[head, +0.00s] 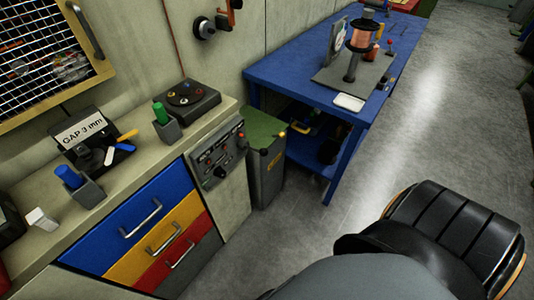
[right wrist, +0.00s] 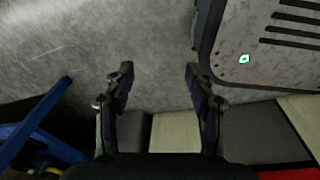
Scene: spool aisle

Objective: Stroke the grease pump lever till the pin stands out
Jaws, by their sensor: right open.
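I cannot pick out the grease pump, its lever or its pin for certain. A grey box with a green top (head: 268,165) stands on the floor between the drawer cabinet and the blue table; small yellow parts sit at its top edge. On the wall above are black round fittings with an orange part (head: 228,17). My right gripper (right wrist: 159,72) shows in the right wrist view, open with nothing between its fingers, above grey floor. My left gripper is in neither view.
A bench with blue, yellow and grey-red drawers (head: 140,215) and a control panel (head: 217,152) stands at the left. The blue table (head: 285,70) carries a copper spool (head: 362,36) on a stand. Grey floor (head: 415,125) is open to the right.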

